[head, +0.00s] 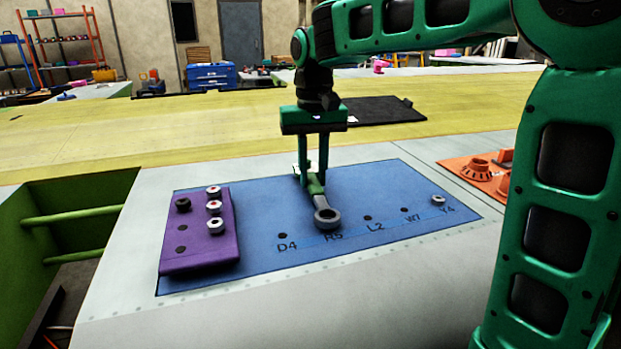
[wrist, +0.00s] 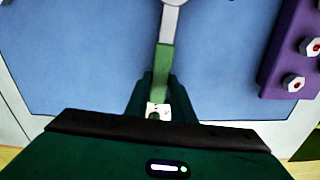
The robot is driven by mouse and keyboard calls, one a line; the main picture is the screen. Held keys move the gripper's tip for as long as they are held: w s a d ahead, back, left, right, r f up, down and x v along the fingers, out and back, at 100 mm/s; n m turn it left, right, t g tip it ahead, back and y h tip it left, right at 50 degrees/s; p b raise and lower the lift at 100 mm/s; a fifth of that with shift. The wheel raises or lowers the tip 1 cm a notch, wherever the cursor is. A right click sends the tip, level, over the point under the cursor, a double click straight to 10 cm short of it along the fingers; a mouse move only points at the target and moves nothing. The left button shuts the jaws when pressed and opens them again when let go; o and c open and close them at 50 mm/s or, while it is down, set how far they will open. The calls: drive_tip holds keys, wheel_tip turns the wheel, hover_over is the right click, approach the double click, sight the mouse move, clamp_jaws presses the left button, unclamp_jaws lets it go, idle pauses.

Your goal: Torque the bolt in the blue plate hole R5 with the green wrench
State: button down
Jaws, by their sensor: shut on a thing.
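My gripper (head: 312,172) points down over the blue plate (head: 262,207) and is shut on the green wrench (head: 314,188). The wrench's grey ring end (head: 326,216) is at the R5 hole, just above the R5 label. The ring hides that hole, and I cannot tell whether a bolt is inside it or whether the ring touches the plate. In the wrist view the green handle (wrist: 165,70) runs up from between the fingers to a grey shank (wrist: 169,25). The ring is mostly cut off there.
A purple block (head: 200,252) with several bolts stands on the plate's left side. Holes D4, L2 and W7 look empty; a bolt (head: 438,199) sits at Y4. An orange tray (head: 480,178) lies to the right, and a black mat (head: 375,111) behind.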

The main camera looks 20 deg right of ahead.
drive_tip(key=shift+r, duration=3.05)
